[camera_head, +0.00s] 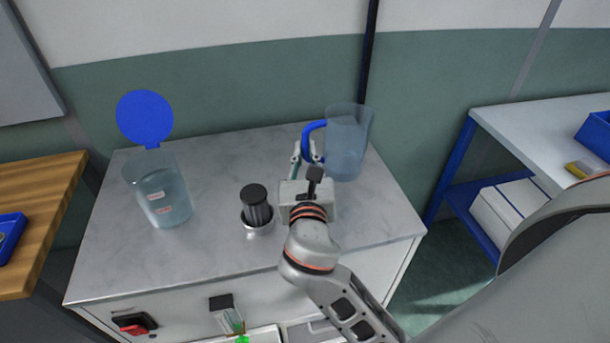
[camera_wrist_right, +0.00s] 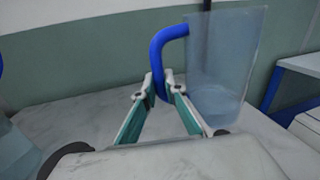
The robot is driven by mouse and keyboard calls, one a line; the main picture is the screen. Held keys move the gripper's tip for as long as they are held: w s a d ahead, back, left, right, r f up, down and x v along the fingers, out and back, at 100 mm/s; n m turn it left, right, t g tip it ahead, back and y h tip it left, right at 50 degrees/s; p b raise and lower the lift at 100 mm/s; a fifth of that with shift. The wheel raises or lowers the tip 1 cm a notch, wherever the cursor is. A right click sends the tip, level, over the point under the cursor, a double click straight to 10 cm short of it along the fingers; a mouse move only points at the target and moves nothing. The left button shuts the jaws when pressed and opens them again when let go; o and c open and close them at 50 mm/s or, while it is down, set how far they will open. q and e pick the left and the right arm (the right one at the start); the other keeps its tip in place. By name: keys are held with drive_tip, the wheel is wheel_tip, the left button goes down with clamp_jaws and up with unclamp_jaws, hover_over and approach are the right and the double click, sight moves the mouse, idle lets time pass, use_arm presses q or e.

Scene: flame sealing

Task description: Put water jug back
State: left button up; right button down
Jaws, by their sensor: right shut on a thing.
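The water jug (camera_head: 346,142) is clear with a blue handle and stands upright at the back right of the grey marble-look worktop (camera_head: 225,160). My right gripper (camera_head: 308,154) reaches in from the front and is shut on the blue handle (camera_head: 313,130). In the right wrist view the two fingertips (camera_wrist_right: 160,92) close around the lower part of the handle (camera_wrist_right: 158,62), with the jug body (camera_wrist_right: 222,75) to the right. Whether the jug's base touches the worktop is hard to tell. My left gripper is not in view.
A clear container (camera_head: 165,195) with liquid and a raised blue lid (camera_head: 145,117) stands at the left of the worktop. A dark-topped metal cylinder (camera_head: 256,205) stands between it and my right gripper. A wooden table (camera_head: 40,190) is at left, a blue-framed bench (camera_head: 530,125) at right.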

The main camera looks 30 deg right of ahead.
wheel_tip(320, 180, down, 6)
drive_tip(key=shift+r+b, duration=0.25)
drive_tip(key=shift+b, duration=0.65)
drive_tip(key=shift+f, duration=0.2)
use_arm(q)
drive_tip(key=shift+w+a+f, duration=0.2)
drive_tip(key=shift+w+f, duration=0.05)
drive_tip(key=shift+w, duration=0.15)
use_arm(e)
drive_tip(key=shift+f, duration=0.1)
drive_tip(key=c, duration=2.1)
unclamp_jaws()
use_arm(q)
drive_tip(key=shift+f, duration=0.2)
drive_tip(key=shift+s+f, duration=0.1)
